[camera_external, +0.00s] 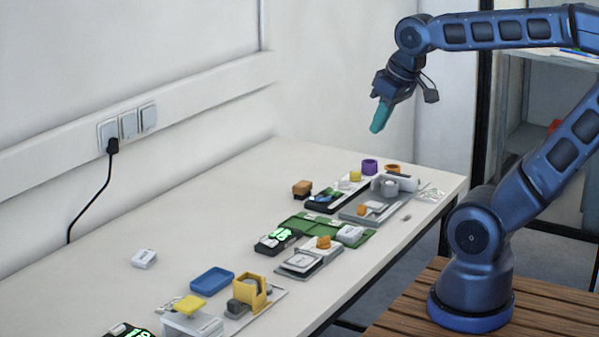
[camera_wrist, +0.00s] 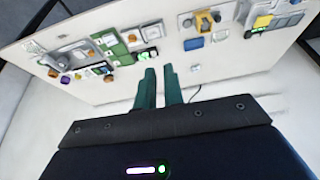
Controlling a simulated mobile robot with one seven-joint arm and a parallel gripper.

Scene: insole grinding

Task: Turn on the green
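A green board (camera_external: 318,221) lies mid-table with a white block and an orange part by it. A small black device with a glowing green display (camera_external: 278,239) sits at its left end. In the wrist view the green board (camera_wrist: 106,42) is at upper left, with the glowing device (camera_wrist: 148,55) at its lower right. My gripper (camera_external: 377,128) has teal fingers and hangs in the air above the table's far end, touching nothing. In the wrist view its two fingers (camera_wrist: 159,70) stand apart with an empty gap between them.
A blue tray (camera_external: 212,281) and yellow holder (camera_external: 251,291) are nearer. A wall socket cable (camera_external: 98,199) hangs at left. The table's back left is clear.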

